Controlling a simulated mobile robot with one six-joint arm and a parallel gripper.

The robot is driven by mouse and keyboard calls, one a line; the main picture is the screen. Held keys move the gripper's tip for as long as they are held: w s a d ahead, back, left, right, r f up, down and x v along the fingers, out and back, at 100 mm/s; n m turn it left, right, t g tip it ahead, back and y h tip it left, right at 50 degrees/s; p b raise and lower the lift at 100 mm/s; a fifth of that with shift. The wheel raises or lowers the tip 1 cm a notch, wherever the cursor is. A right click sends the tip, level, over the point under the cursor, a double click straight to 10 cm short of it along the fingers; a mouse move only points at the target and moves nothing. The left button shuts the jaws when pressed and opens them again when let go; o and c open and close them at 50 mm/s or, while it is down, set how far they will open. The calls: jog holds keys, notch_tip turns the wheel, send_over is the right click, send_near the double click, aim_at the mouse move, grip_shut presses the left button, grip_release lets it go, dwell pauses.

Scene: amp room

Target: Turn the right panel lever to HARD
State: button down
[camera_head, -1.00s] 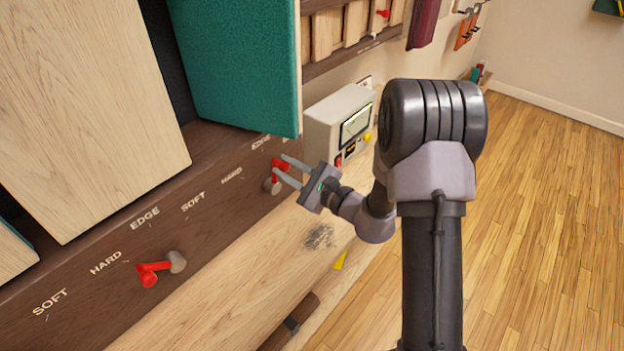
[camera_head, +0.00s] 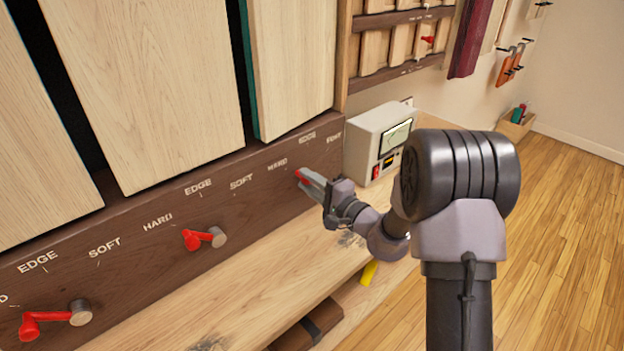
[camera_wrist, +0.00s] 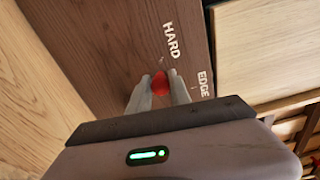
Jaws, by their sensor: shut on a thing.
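The right panel lever's red handle (camera_head: 303,175) is on the dark wood rail, below the HARD label (camera_head: 278,165). My gripper (camera_head: 312,182) is shut on it, with its fingers on either side of the red end. In the wrist view the red end (camera_wrist: 160,83) shows between the two fingertips of my gripper (camera_wrist: 158,92), close below the HARD label (camera_wrist: 171,40) and its small tick. The EDGE label (camera_wrist: 204,84) is to the right. The lever's pivot is hidden. The right panel (camera_head: 290,70) shows a pale wood face with a teal left edge.
Two similar red levers, a middle one (camera_head: 200,238) and a left one (camera_head: 52,318), stick out from the same rail (camera_head: 130,255). A grey box with a screen (camera_head: 378,135) stands right of the rail. The wooden bench (camera_head: 250,290) runs below; the floor at right is clear.

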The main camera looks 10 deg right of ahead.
jog(key=shift+s+a+f+n, duration=0.15)
jog(key=shift+a+f+n, duration=0.1)
jog(key=shift+n, duration=0.25)
jog(key=c, duration=1.2)
grip_release()
jog(key=shift+d, duration=0.1)
jog(key=p+v, duration=0.2)
jog(key=v, duration=1.5)
jog(key=shift+s, duration=0.2)
